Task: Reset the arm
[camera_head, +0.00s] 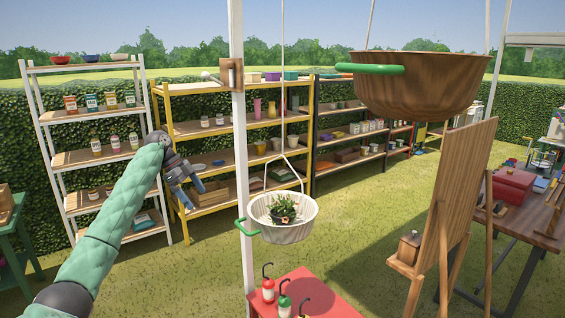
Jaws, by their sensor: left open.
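My left arm comes in from the lower left in a green padded sleeve and reaches up toward the shelves. My left gripper (182,170) is open and empty, with its fingers pointing down and right. It shows in front of the white shelf and the yellow shelf, apart from the white post. My right arm and gripper are not in view.
A white post (240,150) stands right of my gripper. A white hanging basket (290,232) holds a potted plant (283,209). A large brown hanging bowl (425,85) is at upper right. A red table (325,300) holds several bottles. A wooden easel (450,200) stands right.

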